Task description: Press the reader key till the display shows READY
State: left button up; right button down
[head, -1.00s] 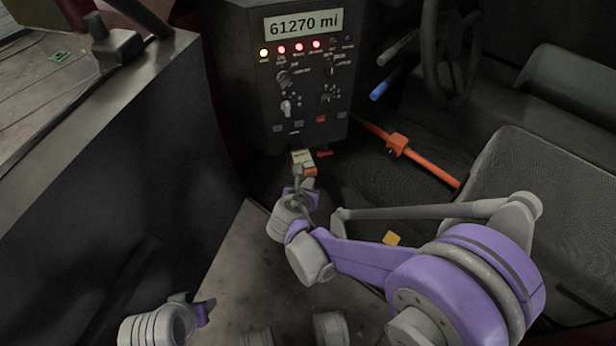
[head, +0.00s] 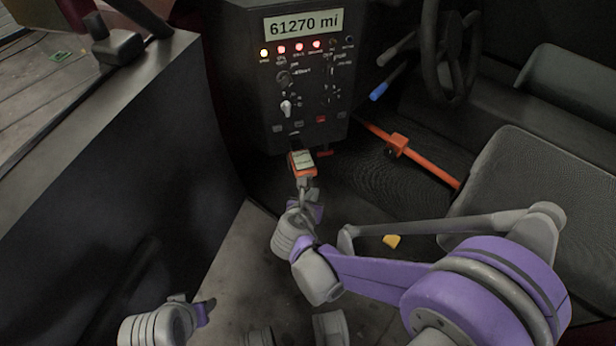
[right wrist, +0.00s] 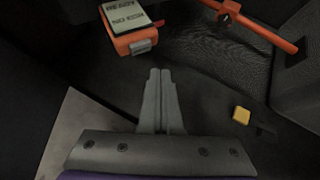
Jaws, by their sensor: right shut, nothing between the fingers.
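The reader (head: 301,161) is a small orange box with a pale display, below the front of the dark console. In the right wrist view the reader (right wrist: 134,34) shows at the top, with lines of dark text on its display (right wrist: 128,14) that I cannot read surely. A grey key (right wrist: 141,46) is on its near face. My right gripper (head: 304,183) is just in front of the reader, shut and empty. In the wrist view its fingertips (right wrist: 160,71) are below and slightly right of the key, apart from it. My left gripper (head: 205,311) is at the lower left, partly seen.
The console (head: 290,80) has a screen reading "61270 mi", lit lamps and knobs. An orange bar (head: 415,156) lies to the right, beside a dark seat (head: 530,200). A yellow block (head: 391,241) lies on the floor. A dark panel (head: 110,170) stands at the left.

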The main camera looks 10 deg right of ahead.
jog(key=s, duration=0.3)
jog(key=shift+s+d, duration=0.1)
dwell(0.8)
